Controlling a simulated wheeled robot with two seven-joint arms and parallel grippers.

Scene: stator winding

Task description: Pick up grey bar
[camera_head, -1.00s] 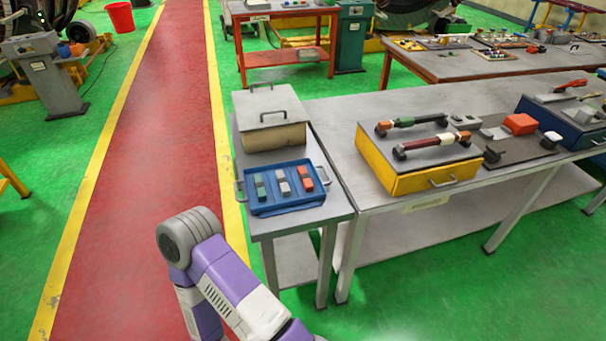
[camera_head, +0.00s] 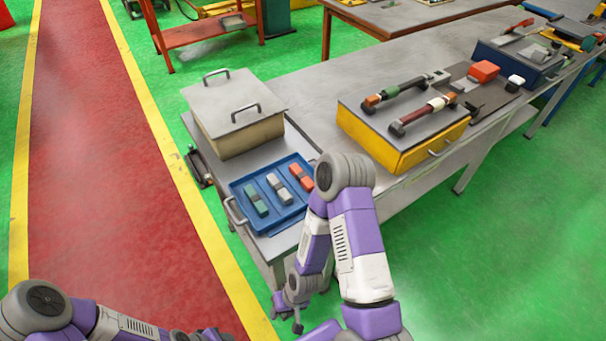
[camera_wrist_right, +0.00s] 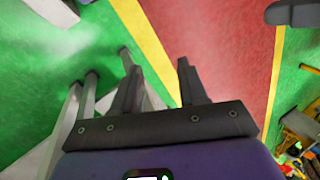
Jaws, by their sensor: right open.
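The grey bar (camera_head: 281,187) lies in the blue tray (camera_head: 262,225), between a green bar (camera_head: 256,201) and a red bar (camera_head: 301,177). My right gripper (camera_head: 298,318) is low in the head view, in front of the small side table and below the tray, apart from the bar. In the right wrist view the two fingers of this gripper (camera_wrist_right: 158,88) are spread with nothing between them. The grey bar cannot be made out in that view.
A lidded box (camera_head: 235,115) stands behind the tray on the side table. The long grey table (camera_head: 320,90) to the right carries a yellow box (camera_head: 405,148) with two handled tools on top. My right arm overlaps the tray's right side in the head view.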

